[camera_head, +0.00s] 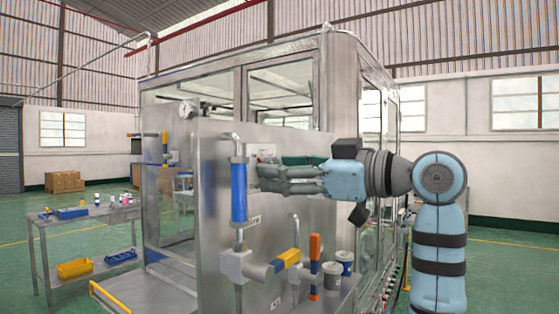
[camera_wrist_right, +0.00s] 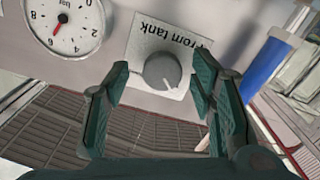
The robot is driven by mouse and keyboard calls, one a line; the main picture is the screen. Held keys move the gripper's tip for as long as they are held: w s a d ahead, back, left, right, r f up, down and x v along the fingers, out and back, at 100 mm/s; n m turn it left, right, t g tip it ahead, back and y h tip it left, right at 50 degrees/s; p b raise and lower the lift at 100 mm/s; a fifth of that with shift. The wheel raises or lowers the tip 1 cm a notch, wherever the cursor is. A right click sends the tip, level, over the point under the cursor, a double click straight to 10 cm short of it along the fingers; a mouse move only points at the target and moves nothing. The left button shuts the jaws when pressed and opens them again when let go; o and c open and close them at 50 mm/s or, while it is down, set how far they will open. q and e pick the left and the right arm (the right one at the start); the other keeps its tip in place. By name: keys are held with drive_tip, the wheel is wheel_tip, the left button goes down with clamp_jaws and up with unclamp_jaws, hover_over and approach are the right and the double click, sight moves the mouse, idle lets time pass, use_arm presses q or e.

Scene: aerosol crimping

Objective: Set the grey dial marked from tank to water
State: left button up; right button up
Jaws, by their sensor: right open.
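The grey dial (camera_wrist_right: 160,70) is a round knob on a pale plate (camera_wrist_right: 148,38) printed "From tank", which appears upside down in the right wrist view. A light mark on the dial points toward the lower right there. My right gripper (camera_wrist_right: 158,64) is open, with one green finger on each side of the dial; contact cannot be told. In the head view my right gripper (camera_head: 264,177) is at the steel panel (camera_head: 220,165) and hides the dial. No "water" marking is readable. My left gripper is not in view.
A pressure gauge (camera_wrist_right: 62,22) is beside the dial plate. A blue-sleeved pipe (camera_head: 239,192) stands close to the right fingertips. Below are a yellow-handled valve (camera_head: 287,259), an orange handle (camera_head: 314,250) and cups (camera_head: 333,277). A side table (camera_head: 85,215) stands at left.

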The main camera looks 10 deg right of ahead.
drive_tip(key=shift+w+a, duration=0.4)
drive_tip(key=shift+a, duration=0.05)
drive_tip(key=shift+s+r, duration=0.1)
drive_tip(key=shift+s, duration=0.25)
drive_tip(key=shift+c, duration=0.6)
drive_tip(key=shift+w, duration=0.15)
drive_tip(key=c, duration=1)
drive_tip(key=shift+m, duration=0.4)
drive_tip(key=shift+m+p, duration=0.8)
drive_tip(key=shift+m, duration=3.2)
